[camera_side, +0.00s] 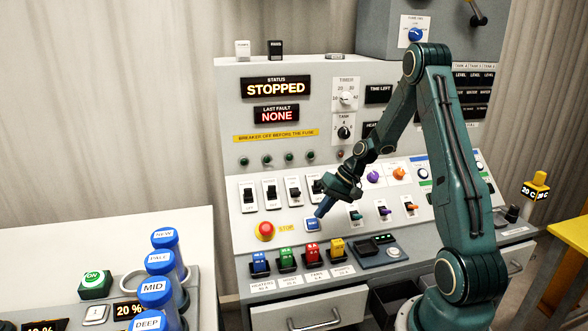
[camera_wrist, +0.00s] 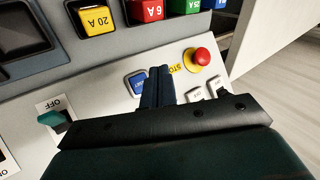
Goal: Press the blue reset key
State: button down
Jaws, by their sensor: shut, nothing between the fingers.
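The blue reset key (camera_side: 312,224) is a small square key on the sloped front panel, right of the red stop button. In the wrist view the blue key (camera_wrist: 136,83) lies just left of my fingertips, and its right part is hidden by them. My gripper (camera_side: 320,213) is shut and empty, with blue fingers pointing down at the panel close to the key. In the wrist view my gripper (camera_wrist: 160,70) shows its two fingers together. I cannot tell whether the tips touch the key. The status display (camera_side: 276,88) reads STOPPED, and the last fault display (camera_side: 276,114) reads NONE.
A red stop button (camera_side: 264,230) stands left of the key. Black rocker switches (camera_side: 270,190) sit above it. Coloured fuses (camera_side: 286,258) stand in a row below, and small coloured toggles (camera_side: 384,210) are to the right. Blue-capped cylinders (camera_side: 155,292) stand at lower left.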

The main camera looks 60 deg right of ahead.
aim_at(309, 227)
jog(key=shift+w+d+f, duration=0.5)
jog(key=shift+f, duration=0.4)
jog(key=shift+w+d+f, duration=0.45)
jog(key=shift+w+f, duration=0.05)
jog(key=shift+f, duration=0.35)
jog(key=shift+w+d+f, duration=0.5)
jog(key=shift+f, duration=0.4)
jog(key=shift+w+d+f, duration=0.35)
jog(key=shift+d+f, duration=0.05)
jog(key=shift+f, duration=0.2)
dwell(1.4)
jog(key=shift+r, duration=0.15)
jog(key=shift+s+a+r, duration=0.35)
jog(key=shift+r, duration=0.15)
dwell(0.6)
jog(key=shift+s+a+r, duration=0.4)
jog(key=shift+r, duration=0.25)
jog(key=shift+s+a+r, duration=0.35)
jog(key=shift+r, duration=0.3)
jog(key=shift+s+a+r, duration=0.4)
jog(key=shift+r, duration=0.25)
